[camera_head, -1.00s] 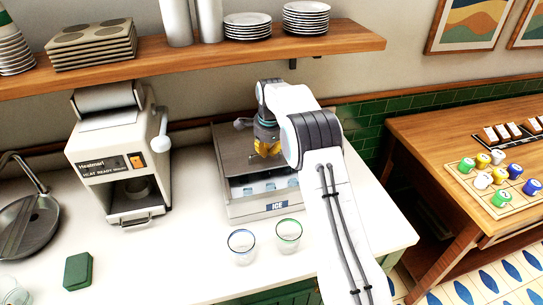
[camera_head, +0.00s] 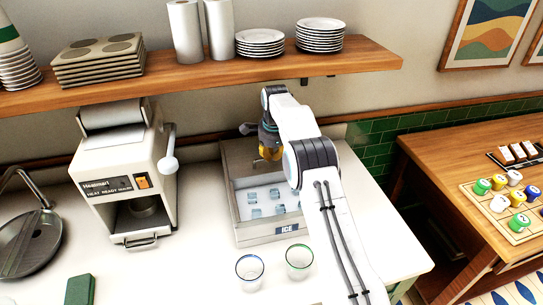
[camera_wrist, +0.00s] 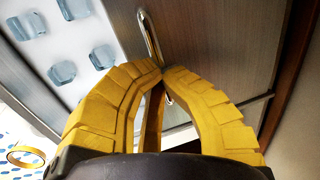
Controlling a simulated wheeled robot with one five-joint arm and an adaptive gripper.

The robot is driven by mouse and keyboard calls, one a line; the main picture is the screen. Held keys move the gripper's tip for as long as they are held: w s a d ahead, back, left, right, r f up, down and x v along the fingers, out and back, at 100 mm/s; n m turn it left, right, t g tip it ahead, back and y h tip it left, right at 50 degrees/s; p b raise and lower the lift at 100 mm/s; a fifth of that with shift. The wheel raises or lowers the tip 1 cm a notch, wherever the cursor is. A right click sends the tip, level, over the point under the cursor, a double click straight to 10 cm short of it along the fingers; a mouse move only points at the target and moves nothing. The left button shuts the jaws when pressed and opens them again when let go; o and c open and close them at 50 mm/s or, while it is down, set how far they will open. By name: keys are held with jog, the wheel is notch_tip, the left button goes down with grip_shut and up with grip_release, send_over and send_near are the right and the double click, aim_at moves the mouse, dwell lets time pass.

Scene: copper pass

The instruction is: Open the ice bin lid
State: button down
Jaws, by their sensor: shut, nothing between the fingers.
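The grey ice bin, with its ICE label on the front (camera_head: 284,238), stands on the white counter in the head view. Pale blue ice cubes (camera_head: 255,212) show in its uncovered front part. The grey lid (camera_head: 238,156) is at the back of the bin; it also fills much of the wrist view (camera_wrist: 225,45). A metal loop handle (camera_wrist: 149,36) is on the lid. My gripper (camera_head: 270,152) is over the lid at the back. In the wrist view, its yellow fingertips (camera_wrist: 160,73) meet beside the handle and hide part of it. Nothing is held.
Two glasses (camera_head: 250,270) (camera_head: 299,261) stand in front of the bin. A cream Heatmari machine (camera_head: 122,178) with a side lever is to the left. A wooden shelf (camera_head: 200,72) with plates and cylinders runs above. A wooden table (camera_head: 440,150) with coloured pieces is at right.

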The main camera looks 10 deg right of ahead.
jog(key=c, duration=2)
grip_release()
jog(key=shift+s+f, duration=0.15)
jog(key=shift+f, duration=0.2)
jog(key=o, duration=0.9)
jog(key=shift+w+r, duration=0.2)
jog(key=shift+s+r, duration=0.4)
jog(key=shift+r, duration=1.55)
jog(key=shift+s+r, duration=0.35)
jog(key=shift+r, duration=1.6)
jog(key=shift+s+r, duration=0.4)
jog(key=shift+r, duration=1.55)
jog(key=shift+s, duration=0.1)
